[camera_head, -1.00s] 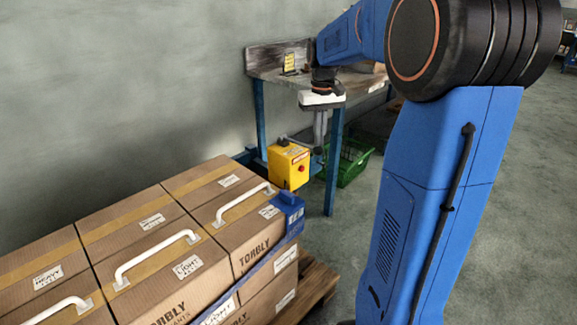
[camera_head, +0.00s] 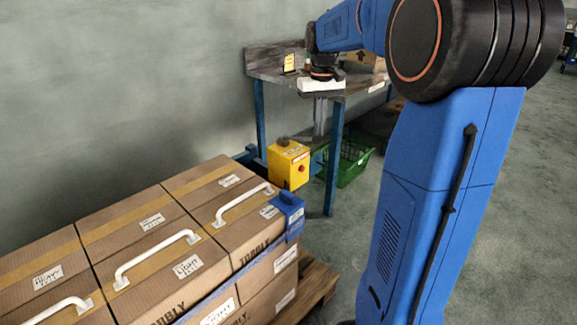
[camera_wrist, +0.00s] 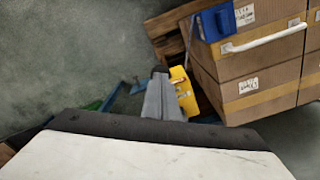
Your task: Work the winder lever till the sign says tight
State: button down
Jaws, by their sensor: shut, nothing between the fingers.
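A yellow box (camera_head: 289,165) with a red button and a dark piece (camera_head: 283,142) on its top stands beyond the boxes; it also shows in the wrist view (camera_wrist: 183,90). I cannot tell which part is the winder lever, and no sign wording is legible. My gripper (camera_head: 320,130) hangs in front of the bench, fingers pointing down, shut and empty. In the wrist view its grey fingers (camera_wrist: 161,74) overlap the yellow box's edge; contact is unclear.
Cartons (camera_head: 120,235) with white handles stand on a wooden pallet (camera_head: 318,279) at left. A green basket (camera_head: 352,162) sits on the floor. Open floor lies at right.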

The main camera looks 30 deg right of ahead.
notch_tip(320, 180, up, 7)
jog(key=w, duration=0.1)
jog(key=shift+a, duration=0.15)
dwell(0.9)
send_near(320, 143)
jog(key=shift+w+f, duration=0.95)
jog(key=shift+w, duration=0.2)
jog(key=shift+f, duration=0.1)
dwell(1.7)
jog(key=shift+s+d+f, duration=0.1)
jog(key=shift+s+f, duration=0.15)
jog(key=shift+f, duration=1.15)
jog(key=shift+s+d+f, duration=0.1)
jog(key=shift+s+f, duration=0.15)
jog(key=shift+f, duration=1.2)
jog(key=shift+s+d+f, duration=0.1)
jog(key=shift+s+f, duration=0.15)
jog(key=shift+f, duration=1.15)
notch_tip(320, 143, up, 13)
jog(key=w, duration=0.2)
jog(key=shift+a, duration=0.4)
